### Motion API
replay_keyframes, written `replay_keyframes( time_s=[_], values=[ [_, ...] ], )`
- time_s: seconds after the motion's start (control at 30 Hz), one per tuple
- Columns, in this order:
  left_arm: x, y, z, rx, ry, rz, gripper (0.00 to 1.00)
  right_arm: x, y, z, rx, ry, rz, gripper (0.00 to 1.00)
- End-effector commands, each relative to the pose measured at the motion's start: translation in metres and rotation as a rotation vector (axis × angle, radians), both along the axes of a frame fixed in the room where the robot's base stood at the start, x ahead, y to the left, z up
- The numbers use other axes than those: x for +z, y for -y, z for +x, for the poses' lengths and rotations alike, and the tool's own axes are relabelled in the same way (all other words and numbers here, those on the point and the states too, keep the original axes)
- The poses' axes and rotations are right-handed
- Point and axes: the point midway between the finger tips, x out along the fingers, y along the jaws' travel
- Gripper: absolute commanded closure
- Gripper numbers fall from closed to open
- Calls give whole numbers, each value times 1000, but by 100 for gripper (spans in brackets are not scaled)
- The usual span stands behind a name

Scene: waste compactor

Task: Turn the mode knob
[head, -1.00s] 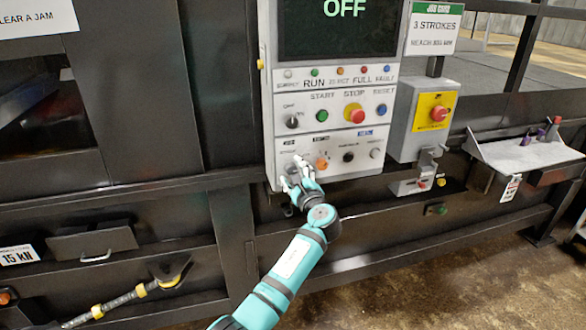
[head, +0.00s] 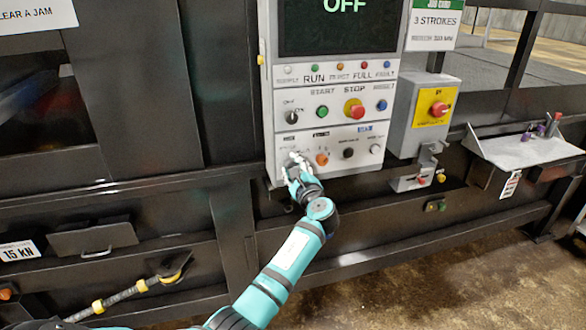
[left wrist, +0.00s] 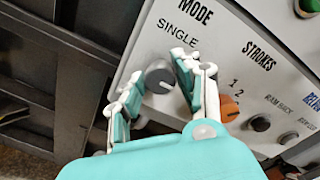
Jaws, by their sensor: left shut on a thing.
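The mode knob (left wrist: 160,76) is a round grey knob with a pale pointer mark, below the "MODE" and "SINGLE" labels in the left wrist view. My left gripper (head: 298,163) is at the lower left of the control panel (head: 283,150) in the head view. In the left wrist view its white and teal fingers are on either side of the knob, shut on it. In the head view my fingers hide most of the knob. My right gripper is in neither view.
An orange strokes knob (left wrist: 228,108) sits close to the right finger. Black (head: 348,153) and grey (head: 376,149) controls are further right. Above are the green start button (head: 322,111) and red stop button (head: 356,111). A red emergency button (head: 439,109) is on a side box.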

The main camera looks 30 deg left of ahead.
Motion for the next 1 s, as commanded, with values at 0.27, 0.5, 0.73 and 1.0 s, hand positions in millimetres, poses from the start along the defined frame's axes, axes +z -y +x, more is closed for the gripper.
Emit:
replay_keyframes(
  time_s=[0.27,0.5,0.73,1.0],
  values=[
    [-4,0,0,1,75,-64,100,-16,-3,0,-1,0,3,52],
    [-6,0,0,1,219,-186,100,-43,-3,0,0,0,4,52],
    [-7,0,-1,1,385,-329,100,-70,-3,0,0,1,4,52],
    [-7,-1,-1,1,580,-498,100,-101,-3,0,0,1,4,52]
  ],
)
